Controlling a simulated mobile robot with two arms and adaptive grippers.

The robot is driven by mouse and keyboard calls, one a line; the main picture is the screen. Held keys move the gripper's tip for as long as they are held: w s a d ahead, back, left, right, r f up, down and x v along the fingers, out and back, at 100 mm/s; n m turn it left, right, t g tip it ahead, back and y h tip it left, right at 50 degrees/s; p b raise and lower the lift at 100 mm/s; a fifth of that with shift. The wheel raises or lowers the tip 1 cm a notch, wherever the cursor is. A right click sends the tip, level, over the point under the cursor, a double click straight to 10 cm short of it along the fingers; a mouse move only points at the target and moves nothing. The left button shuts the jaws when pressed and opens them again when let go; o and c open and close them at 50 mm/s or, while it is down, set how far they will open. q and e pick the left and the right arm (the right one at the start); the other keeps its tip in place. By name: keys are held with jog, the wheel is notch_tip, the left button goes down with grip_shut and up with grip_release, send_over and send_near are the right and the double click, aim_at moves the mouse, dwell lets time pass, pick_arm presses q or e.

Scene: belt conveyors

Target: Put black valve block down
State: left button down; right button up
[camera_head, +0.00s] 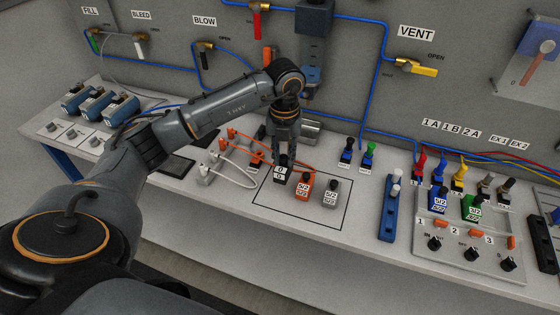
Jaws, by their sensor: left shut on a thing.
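The black valve block (281,175) is at the left end of the black outlined rectangle on the white bench, with a white label on its front. My left gripper (285,152) points down from above and is shut on the top of the block. The block is upright and seems at bench level; I cannot tell whether its underside touches the surface. An orange block (302,190) and a grey block (329,195) stand to its right inside the same outline. My right gripper is not in view.
Orange-ended fittings with white hoses (230,160) lie just left of the block. Blue and green connectors (368,153) stand behind right. A blue rail (390,215) and a valve panel (470,240) are further right. The outline's right part (335,218) has bare bench.

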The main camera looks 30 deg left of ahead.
aim_at(280, 166)
pick_arm(q)
jog(key=shift+w+a+f, duration=0.1)
jog(key=shift+a+f, duration=0.3)
jog(key=shift+f, duration=0.15)
jog(key=f+p, duration=0.2)
jog(key=f, duration=0.1)
jog(key=shift+a, duration=0.3)
jog(key=shift+f, duration=0.35)
jog(key=shift+f, duration=0.1)
jog(key=shift+f, duration=0.15)
jog(key=c, duration=1.2)
grip_release()
